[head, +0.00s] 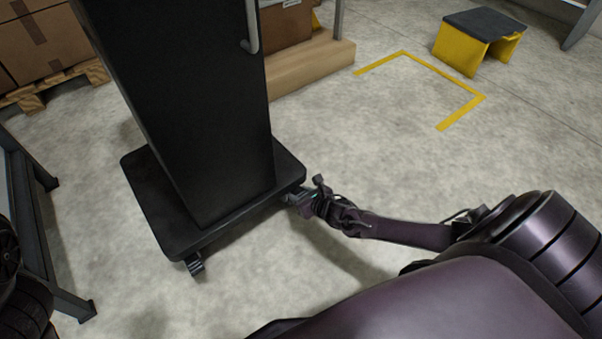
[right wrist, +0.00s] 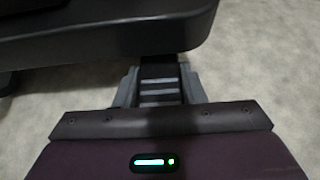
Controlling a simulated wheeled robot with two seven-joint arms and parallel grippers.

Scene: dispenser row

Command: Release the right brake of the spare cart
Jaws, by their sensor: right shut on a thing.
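The spare cart (head: 200,215) is a tall black cabinet on a flat black base, standing on the concrete floor in the head view. My right gripper (head: 296,197) is low at the base's right corner. In the right wrist view, the right brake (right wrist: 159,86) is a dark ribbed pedal under the edge of the cart base (right wrist: 110,38). My right gripper's grey fingers (right wrist: 160,88) stand on both sides of the pedal and are shut on it. Another caster with its pedal (head: 195,264) shows at the base's front left corner. My left gripper is not in view.
A metal frame (head: 35,200) stands left of the cart. A pallet with cardboard boxes (head: 50,45) and a wooden platform (head: 310,65) are behind. A yellow step stool (head: 480,42) stands at the back right.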

